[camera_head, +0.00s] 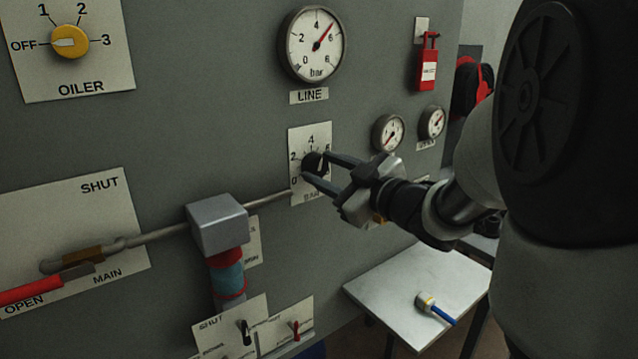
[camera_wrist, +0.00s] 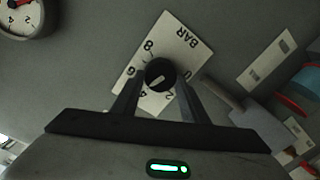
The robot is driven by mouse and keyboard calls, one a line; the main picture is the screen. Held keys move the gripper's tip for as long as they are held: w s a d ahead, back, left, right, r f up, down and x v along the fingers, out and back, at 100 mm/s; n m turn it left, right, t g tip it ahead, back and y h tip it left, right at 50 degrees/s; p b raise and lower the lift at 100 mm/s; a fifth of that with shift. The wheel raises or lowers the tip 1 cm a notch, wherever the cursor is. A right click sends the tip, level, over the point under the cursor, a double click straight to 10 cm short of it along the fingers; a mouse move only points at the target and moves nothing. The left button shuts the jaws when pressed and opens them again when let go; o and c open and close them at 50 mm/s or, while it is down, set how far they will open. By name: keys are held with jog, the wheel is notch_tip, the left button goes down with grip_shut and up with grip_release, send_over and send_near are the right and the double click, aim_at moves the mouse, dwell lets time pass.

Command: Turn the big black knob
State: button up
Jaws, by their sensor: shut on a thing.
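The big black knob (camera_head: 314,162) sits on a white plate (camera_head: 298,141) with a dial of numbers marked BAR, on the grey panel. In the wrist view the knob (camera_wrist: 160,74) shows round and black with a pale pointer line. My gripper (camera_head: 315,166) reaches in from the right, its two fingers on either side of the knob. In the wrist view my gripper (camera_wrist: 158,88) has its fingertips at the knob's sides, shut on it. The knob's pointer lies towards the numbers 2 and 4 in the wrist view. Part of the plate is hidden behind the fingers.
A LINE gauge (camera_head: 313,45) is above the knob. A yellow OILER knob (camera_head: 69,42) is at upper left. A grey block with a pipe (camera_head: 217,224) stands out left of my gripper. A small table (camera_head: 400,290) holding a blue-handled brush (camera_head: 434,308) is below right.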

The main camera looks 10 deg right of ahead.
jog(key=shift+a+f+n+b, duration=0.1)
jog(key=shift+n+b, duration=1.25)
jog(key=shift+n, duration=0.25)
jog(key=o, duration=1.1)
jog(key=shift+c, duration=0.2)
jog(key=shift+s, duration=0.1)
